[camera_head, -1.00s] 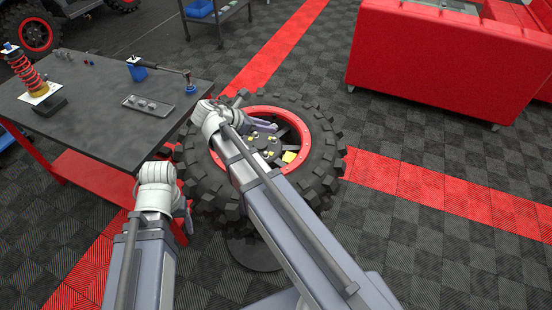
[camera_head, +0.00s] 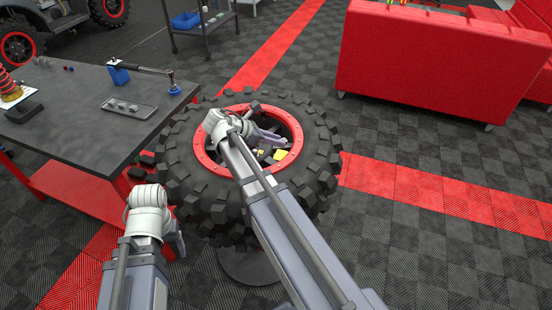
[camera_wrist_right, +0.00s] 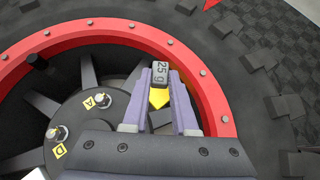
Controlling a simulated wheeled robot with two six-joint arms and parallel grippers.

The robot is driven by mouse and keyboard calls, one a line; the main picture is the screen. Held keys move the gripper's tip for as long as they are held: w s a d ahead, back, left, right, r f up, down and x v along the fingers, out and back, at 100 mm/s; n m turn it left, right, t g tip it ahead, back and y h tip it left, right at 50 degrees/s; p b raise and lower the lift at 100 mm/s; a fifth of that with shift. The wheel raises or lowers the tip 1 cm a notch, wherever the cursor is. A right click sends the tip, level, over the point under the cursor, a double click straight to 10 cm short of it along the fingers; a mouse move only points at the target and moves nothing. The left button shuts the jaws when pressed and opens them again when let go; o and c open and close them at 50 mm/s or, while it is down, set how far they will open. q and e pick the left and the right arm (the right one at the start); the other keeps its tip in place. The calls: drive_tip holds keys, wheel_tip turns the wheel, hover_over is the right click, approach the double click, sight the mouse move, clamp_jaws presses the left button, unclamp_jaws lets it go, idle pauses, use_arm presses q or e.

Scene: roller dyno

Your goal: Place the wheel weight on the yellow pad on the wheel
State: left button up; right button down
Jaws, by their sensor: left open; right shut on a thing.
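The wheel weight (camera_wrist_right: 160,74), a small grey block marked "25 g", is between the fingertips of my right gripper (camera_wrist_right: 160,85), which is shut on it. The yellow pad (camera_wrist_right: 158,98) shows between the fingers just behind the weight, partly hidden, near the inside of the red rim. In the head view the pad (camera_head: 282,154) lies inside the wheel (camera_head: 315,170), just beside my right gripper (camera_head: 272,138). I cannot tell the height gap between weight and pad. My left gripper (camera_head: 177,238) is open and low, left of the tire, beside the table.
The dark table (camera_head: 75,135) at left holds a tray (camera_head: 128,107) with small grey blocks, a blue-based tool and a red coil spring. The wheel's hub (camera_wrist_right: 90,115) has yellow-marked studs. The floor at right is clear.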

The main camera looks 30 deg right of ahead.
sight(276, 157)
drive_tip(key=shift+f+b, duration=2.1)
drive_tip(key=shift+f, duration=0.5)
drive_tip(key=shift+r, duration=0.15)
drive_tip(key=c, duration=0.7)
unclamp_jaws()
drive_tip(key=shift+r+p, duration=0.15)
drive_tip(key=shift+p, duration=0.15)
drive_tip(key=p+v, duration=0.6)
drive_tip(key=v, duration=0.4)
drive_tip(key=shift+a+r, duration=0.2)
drive_tip(key=shift+r, duration=0.05)
drive_tip(key=shift+a+r+p, duration=0.25)
drive_tip(key=shift+a+p, duration=0.25)
drive_tip(key=shift+a, duration=0.05)
